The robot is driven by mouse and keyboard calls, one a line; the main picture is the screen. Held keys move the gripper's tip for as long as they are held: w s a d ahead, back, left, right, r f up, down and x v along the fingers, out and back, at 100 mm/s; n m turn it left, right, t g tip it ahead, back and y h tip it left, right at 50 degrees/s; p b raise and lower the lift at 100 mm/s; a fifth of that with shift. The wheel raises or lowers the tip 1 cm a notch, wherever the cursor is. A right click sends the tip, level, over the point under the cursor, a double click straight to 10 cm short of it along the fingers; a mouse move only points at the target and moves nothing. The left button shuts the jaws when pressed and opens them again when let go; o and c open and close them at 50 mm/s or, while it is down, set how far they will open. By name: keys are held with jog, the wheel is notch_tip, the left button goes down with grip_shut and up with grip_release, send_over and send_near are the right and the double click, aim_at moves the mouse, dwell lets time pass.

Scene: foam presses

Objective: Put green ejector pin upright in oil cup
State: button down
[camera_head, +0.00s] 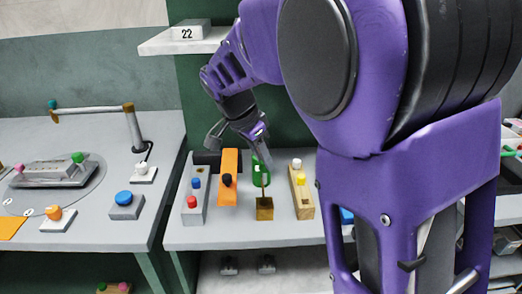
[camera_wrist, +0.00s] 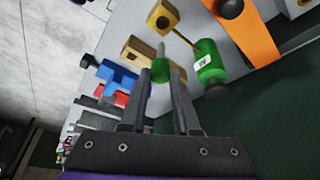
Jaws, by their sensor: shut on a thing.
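My gripper (camera_wrist: 164,76) is shut on the green ejector pin (camera_wrist: 161,68). Its green head is between the fingertips and its thin shaft points away from them in the wrist view. The brass oil cup (camera_wrist: 163,18), a small block with a dark round hole, lies beyond the pin tip, apart from it. In the head view the oil cup (camera_head: 264,212) stands at the shelf's front, below my gripper (camera_head: 267,166). There I cannot tell the pin apart from the green bottle (camera_head: 261,172) behind.
The green bottle (camera_wrist: 208,62) with a thin brass spout is close beside the pin. An orange piece (camera_head: 230,180) with a black knob and a grey pin block (camera_head: 194,203) stand left of the cup. A wooden block (camera_head: 302,203) with white and yellow heads stands right.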

jog(key=shift+f+b, duration=2.1)
jog(key=shift+f, duration=0.75)
jog(key=shift+f+b, duration=0.6)
jog(key=shift+f, duration=1.65)
jog(key=c, duration=0.6)
grip_release()
jog(key=p+v, duration=0.3)
jog(key=v, duration=1.4)
jog(key=shift+r, duration=0.25)
jog(key=shift+r, duration=0.1)
